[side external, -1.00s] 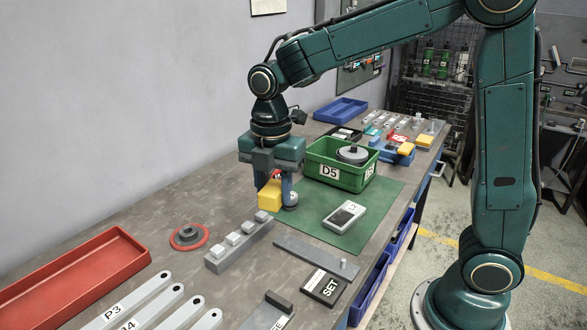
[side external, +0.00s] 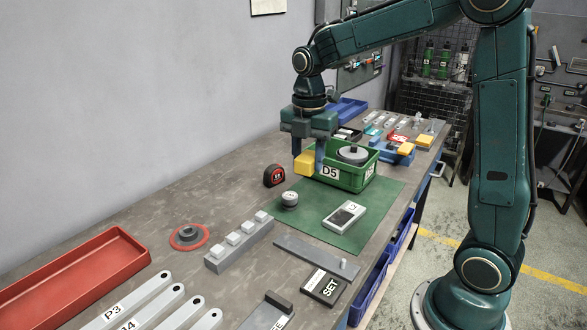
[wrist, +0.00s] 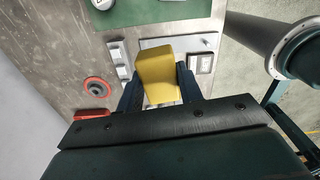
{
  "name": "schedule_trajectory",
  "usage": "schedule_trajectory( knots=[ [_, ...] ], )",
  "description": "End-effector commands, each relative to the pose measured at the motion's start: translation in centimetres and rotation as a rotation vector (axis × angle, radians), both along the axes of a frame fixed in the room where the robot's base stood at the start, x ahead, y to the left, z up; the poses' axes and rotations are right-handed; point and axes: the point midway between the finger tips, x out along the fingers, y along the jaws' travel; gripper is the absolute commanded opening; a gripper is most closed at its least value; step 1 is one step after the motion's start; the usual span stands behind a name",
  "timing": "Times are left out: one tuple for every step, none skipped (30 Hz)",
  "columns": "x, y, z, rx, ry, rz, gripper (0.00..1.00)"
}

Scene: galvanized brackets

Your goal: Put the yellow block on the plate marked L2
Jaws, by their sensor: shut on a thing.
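My gripper (side external: 308,160) is shut on the yellow block (side external: 303,164) and holds it in the air, in front of the green bin's left end in the side view. In the wrist view the block (wrist: 157,80) sits between the two dark fingers. I cannot read an L2 mark on any plate in either view, so I cannot tell which plate is L2.
The green bin (side external: 347,178) marked D5 holds a dark round part. A tape measure (side external: 274,176), a grey knob (side external: 289,200), a grey device (side external: 344,216) and a pegged bar (side external: 240,243) stand nearby. A red tray (side external: 75,278) lies front left.

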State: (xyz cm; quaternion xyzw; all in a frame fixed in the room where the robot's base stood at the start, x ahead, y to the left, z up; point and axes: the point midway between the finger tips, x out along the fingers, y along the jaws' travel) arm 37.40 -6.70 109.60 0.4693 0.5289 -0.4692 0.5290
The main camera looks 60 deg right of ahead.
Motion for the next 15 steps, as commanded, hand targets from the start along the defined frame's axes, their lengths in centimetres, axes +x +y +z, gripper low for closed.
schedule_trajectory(
  knots=[
    [-0.2, -1.5, 0.1, 0.0, -0.001, -0.018, 0.1],
    [-0.3, -2.2, 0.2, 0.0, -0.001, -0.023, 0.1],
    [-0.5, -3.1, 0.3, 0.0, -0.001, -0.032, 0.1],
    [-0.7, -3.8, 0.3, 0.0, -0.001, -0.038, 0.1],
    [-0.9, -4.5, 0.4, 0.0, -0.001, -0.045, 0.1],
    [-1.2, -5.5, 0.5, 0.0, -0.001, -0.052, 0.1],
    [-1.4, -6.2, 0.6, 0.0, -0.001, -0.059, 0.1],
    [-1.6, -6.9, 0.6, 0.0, 0.0, -0.065, 0.1],
    [-1.9, -7.8, 0.7, 0.0, 0.0, -0.072, 0.1],
    [-2.1, -8.4, 0.8, 0.0, 0.0, -0.079, 0.1],
    [-2.4, -9.0, 0.8, 0.0, -0.001, -0.083, 0.1],
    [-2.7, -9.7, 0.9, 0.0, -0.001, -0.09, 0.1],
    [-2.9, -10.3, 1.0, 0.0, -0.001, -0.095, 0.1],
    [-3.1, -10.7, 1.0, 0.0, -0.001, -0.098, 0.1],
    [-3.4, -11.3, 1.1, 0.0, -0.001, -0.104, 0.1]
  ],
)
